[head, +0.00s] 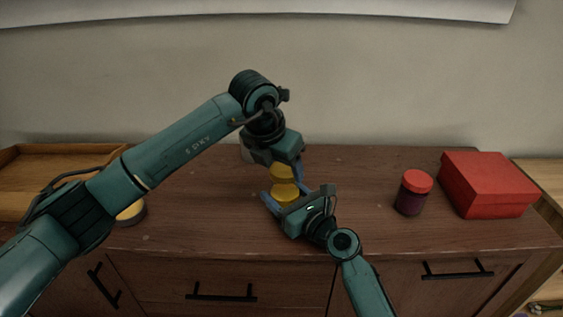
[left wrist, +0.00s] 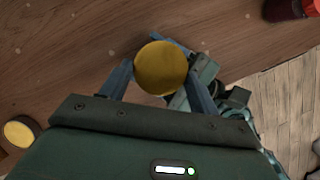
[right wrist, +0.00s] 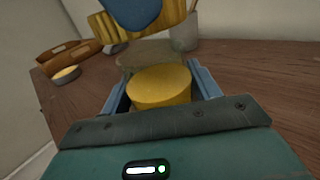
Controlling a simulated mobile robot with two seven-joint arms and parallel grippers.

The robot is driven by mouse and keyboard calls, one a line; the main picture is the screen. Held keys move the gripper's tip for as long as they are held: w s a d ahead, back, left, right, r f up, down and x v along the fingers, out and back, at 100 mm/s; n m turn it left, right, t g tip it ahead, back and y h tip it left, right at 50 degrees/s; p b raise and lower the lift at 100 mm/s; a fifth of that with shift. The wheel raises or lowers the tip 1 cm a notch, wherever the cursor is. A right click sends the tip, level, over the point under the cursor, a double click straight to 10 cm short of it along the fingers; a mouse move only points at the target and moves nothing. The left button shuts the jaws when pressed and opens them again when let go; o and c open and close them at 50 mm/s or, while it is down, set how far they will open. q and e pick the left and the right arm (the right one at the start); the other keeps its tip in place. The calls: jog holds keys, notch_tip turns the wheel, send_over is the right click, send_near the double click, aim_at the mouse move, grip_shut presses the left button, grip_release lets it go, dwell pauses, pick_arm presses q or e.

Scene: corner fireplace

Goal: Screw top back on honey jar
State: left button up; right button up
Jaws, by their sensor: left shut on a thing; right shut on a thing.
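The yellow lid (head: 282,170) is held by my left gripper (head: 284,172), which comes down from above and is shut on its sides. The lid's round top shows between the fingers in the left wrist view (left wrist: 161,67). Just below is the honey jar (head: 285,189), with my right gripper (head: 286,196) shut around it from the front. In the right wrist view the jar's yellow top (right wrist: 160,86) sits upright between the fingers. There the lid (right wrist: 150,24) is above and behind it, with a gap between them. The jar's lower part is mostly hidden.
On the wooden cabinet top (head: 205,215), a red-lidded dark jar (head: 411,195) and a red box (head: 488,185) stand at right. A wooden tray (head: 60,160) is at left, a yellow-topped round container (head: 131,212) near it. A grey cup (right wrist: 184,32) stands behind.

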aim_at(278, 166)
pick_arm(q)
jog(key=shift+f, duration=0.1)
jog(key=shift+f, duration=0.8)
jog(key=shift+f, duration=0.55)
pick_arm(e)
grip_shut()
pick_arm(q)
jog(key=m, duration=0.2)
jog(key=m+g, duration=0.1)
jog(key=shift+w+a+h, duration=0.2)
jog(key=shift+a+h, duration=0.05)
jog(key=shift+h, duration=0.15)
jog(key=m, duration=0.1)
jog(key=m+g, duration=0.1)
jog(key=m, duration=0.3)
jog(key=shift+w+g+h, duration=0.25)
jog(key=shift+g+h, duration=0.15)
jog(key=m, duration=0.1)
jog(key=m+g, duration=0.1)
jog(key=m, duration=0.3)
jog(key=shift+w+g, duration=0.3)
jog(key=shift+g, duration=0.1)
jog(key=m+g, duration=0.1)
jog(key=m, duration=0.2)
jog(key=shift+w+m, duration=0.1)
jog(key=shift+m, duration=0.3)
